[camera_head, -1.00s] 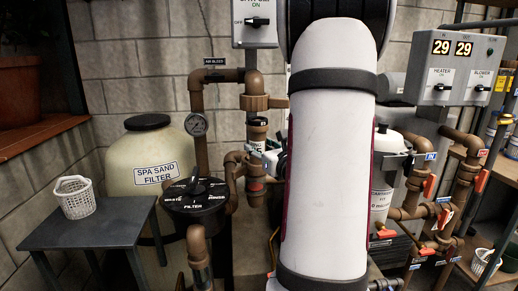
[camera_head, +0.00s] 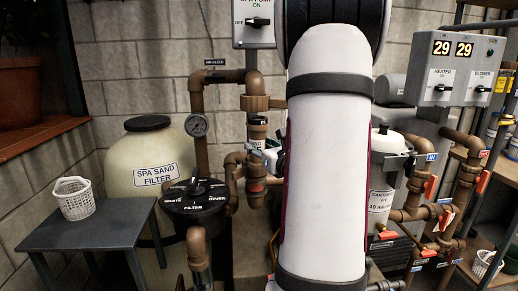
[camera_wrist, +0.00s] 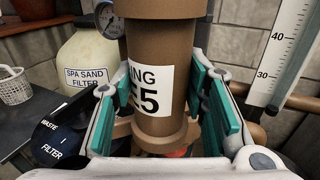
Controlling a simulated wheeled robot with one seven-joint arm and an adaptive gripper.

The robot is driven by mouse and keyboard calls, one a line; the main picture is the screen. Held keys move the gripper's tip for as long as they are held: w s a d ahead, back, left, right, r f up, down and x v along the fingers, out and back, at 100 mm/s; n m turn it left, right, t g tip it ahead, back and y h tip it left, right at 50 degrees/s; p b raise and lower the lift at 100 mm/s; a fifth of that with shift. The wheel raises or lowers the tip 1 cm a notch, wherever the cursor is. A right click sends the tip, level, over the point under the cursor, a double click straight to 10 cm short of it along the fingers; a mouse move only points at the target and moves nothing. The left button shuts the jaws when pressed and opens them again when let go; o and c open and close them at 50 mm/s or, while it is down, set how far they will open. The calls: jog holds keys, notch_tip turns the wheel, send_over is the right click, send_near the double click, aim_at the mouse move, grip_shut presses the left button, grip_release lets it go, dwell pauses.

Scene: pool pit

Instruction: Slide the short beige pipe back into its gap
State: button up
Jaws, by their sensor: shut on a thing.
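The short beige pipe (camera_wrist: 147,62) looks brown here and stands upright, with a white label reading "ING" and "E5". In the head view it shows partly (camera_head: 257,133), below a wide brown fitting (camera_head: 256,103) and in line with the pipework under it. My gripper (camera_wrist: 165,108) has its teal pads on either side of the pipe and is shut on it. In the head view my gripper (camera_head: 273,160) is largely hidden behind my arm. I cannot tell whether the pipe's ends are fully seated.
The black filter valve (camera_head: 195,197) and the sand filter tank (camera_head: 142,168) stand to the left. A grey table (camera_head: 85,232) holds a white basket (camera_head: 74,198). Brown pipes with red-handled valves (camera_head: 431,187) crowd the right, below a grey control box (camera_head: 457,68).

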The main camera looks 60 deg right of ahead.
jog(key=shift+w+d+b, duration=1.4)
jog(key=shift+d, duration=0.2)
dwell(2.5)
jog(key=shift+w+d+r, duration=0.1)
jog(key=shift+w+d, duration=0.65)
jog(key=shift+d, duration=0.15)
dwell(0.6)
jog(key=shift+b, duration=0.3)
jog(key=shift+c, duration=1)
jog(key=shift+d, duration=0.1)
jog(key=shift+d, duration=0.15)
jog(key=shift+w+d+b, duration=0.1)
jog(key=shift+d+b, duration=0.05)
jog(key=shift+b, duration=0.15)
grip_shut()
